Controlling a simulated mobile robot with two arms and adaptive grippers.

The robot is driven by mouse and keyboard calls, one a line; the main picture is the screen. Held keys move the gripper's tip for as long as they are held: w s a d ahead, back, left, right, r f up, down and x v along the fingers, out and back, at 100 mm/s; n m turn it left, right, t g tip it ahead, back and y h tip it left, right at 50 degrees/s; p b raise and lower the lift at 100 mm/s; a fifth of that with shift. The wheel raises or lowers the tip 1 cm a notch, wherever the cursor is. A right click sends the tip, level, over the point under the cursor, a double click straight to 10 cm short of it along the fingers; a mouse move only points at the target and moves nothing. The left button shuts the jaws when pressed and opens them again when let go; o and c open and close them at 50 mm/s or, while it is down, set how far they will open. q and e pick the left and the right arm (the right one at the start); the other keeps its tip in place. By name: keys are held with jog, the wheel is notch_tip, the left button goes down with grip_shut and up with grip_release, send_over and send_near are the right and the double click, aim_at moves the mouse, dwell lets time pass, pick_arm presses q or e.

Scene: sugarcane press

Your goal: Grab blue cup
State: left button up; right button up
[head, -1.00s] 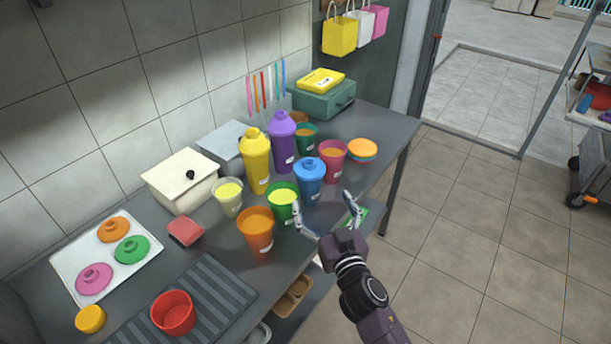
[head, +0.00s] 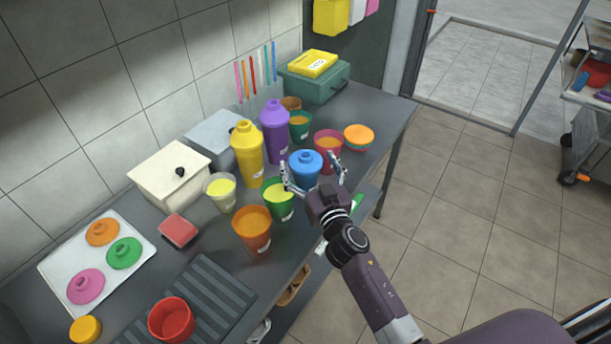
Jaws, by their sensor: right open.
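The blue cup (head: 306,169) with a blue lid stands upright on the grey table (head: 375,118), near its front edge. My right gripper (head: 311,172) is open, with one finger at the cup's left and one at its right. The hand covers the cup's lower part, and I cannot tell whether the fingers touch it. My left gripper is not in view.
Close around stand a green cup (head: 278,203), a pink cup (head: 328,146), a yellow shaker (head: 247,154) and a purple shaker (head: 274,134). An orange cup (head: 253,233) is to the left. Stacked lids (head: 358,138) lie to the right.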

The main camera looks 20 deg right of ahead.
jog(key=shift+w+d, duration=0.1)
jog(key=shift+w, duration=1.2)
jog(key=c, duration=2.3)
jog(key=shift+r, duration=0.1)
